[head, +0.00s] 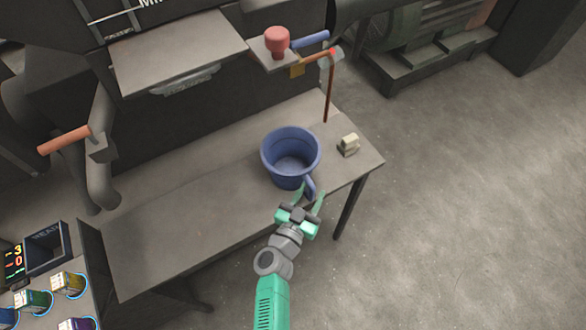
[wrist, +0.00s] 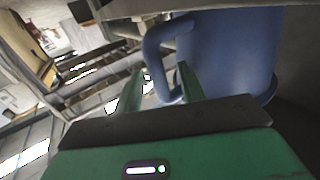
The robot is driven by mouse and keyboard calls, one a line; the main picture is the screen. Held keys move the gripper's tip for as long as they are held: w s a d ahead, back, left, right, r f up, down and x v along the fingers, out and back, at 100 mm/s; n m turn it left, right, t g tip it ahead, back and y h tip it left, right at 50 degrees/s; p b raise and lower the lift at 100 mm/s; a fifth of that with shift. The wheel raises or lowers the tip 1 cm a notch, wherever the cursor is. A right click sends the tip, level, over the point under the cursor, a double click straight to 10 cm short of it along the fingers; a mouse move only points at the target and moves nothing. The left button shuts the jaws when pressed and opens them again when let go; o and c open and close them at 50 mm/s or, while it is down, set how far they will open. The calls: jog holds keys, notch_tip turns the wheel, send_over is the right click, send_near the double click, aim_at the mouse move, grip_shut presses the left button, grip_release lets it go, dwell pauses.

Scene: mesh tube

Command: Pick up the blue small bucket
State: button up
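The blue small bucket (head: 287,160) stands upright on the grey table, near its front right edge. Its handle (head: 310,187) sticks out toward my gripper (head: 300,193). My gripper is open at the bucket's front side, its green fingers spread on either side of the handle's line. In the wrist view the blue bucket (wrist: 232,50) fills the upper right, and its looped handle (wrist: 152,55) shows ahead of and between the two fingers of my gripper (wrist: 160,80). I cannot tell whether a finger touches the handle.
A small beige block (head: 348,144) sits right of the bucket on the table (head: 190,205). A thin brown rod (head: 328,95) stands behind it. The table's left part is clear.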

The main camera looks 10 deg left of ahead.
jog(key=shift+w+d, duration=0.25)
jog(key=shift+w, duration=0.25)
jog(key=shift+c, duration=0.3)
grip_shut()
